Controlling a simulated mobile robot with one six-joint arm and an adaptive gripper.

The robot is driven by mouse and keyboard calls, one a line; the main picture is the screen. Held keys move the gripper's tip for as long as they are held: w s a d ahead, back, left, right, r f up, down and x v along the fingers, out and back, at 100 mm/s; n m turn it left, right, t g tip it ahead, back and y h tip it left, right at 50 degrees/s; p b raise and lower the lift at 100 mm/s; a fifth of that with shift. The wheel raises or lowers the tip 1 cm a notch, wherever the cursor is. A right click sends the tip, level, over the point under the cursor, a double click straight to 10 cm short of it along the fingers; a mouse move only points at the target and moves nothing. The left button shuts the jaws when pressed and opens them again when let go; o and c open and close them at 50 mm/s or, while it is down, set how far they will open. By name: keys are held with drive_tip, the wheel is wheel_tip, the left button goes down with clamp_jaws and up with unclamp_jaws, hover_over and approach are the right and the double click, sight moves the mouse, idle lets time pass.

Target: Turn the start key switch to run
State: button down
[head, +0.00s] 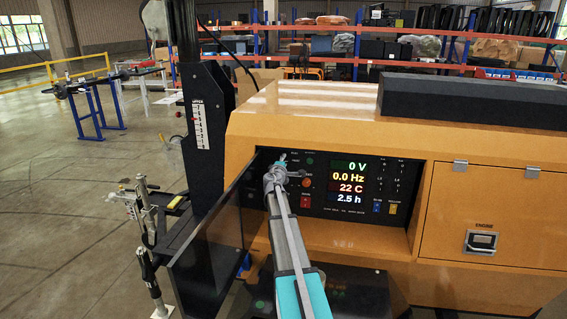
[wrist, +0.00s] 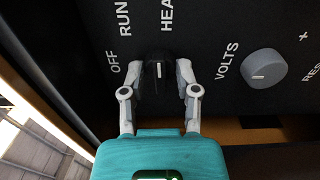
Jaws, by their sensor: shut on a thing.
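In the wrist view the start key switch is a black knob (wrist: 158,78) with a short white mark, on a black panel. The labels OFF, RUN and a partly cut-off HEA lie around its left and upper sides. The white mark stands upright in the picture; which label it points at is hard to tell. My gripper (wrist: 158,76) has one grey finger on each side of the knob and is shut on it. In the head view my gripper (head: 275,178) is at the left part of the control panel (head: 330,208), and it hides the switch.
A grey VOLTS knob (wrist: 264,69) sits right of the switch. In the head view a lit display (head: 346,182) reads 0 V, 0.0 Hz, 22 C, 2.5 h. An open dark door (head: 205,235) stands left of my arm. The orange housing (head: 300,115) frames the recessed panel.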

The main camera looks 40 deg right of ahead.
drive_tip(key=shift+n, duration=4)
drive_tip(key=shift+s, duration=0.1)
drive_tip(key=c, duration=0.7)
unclamp_jaws()
drive_tip(key=v, duration=1.2)
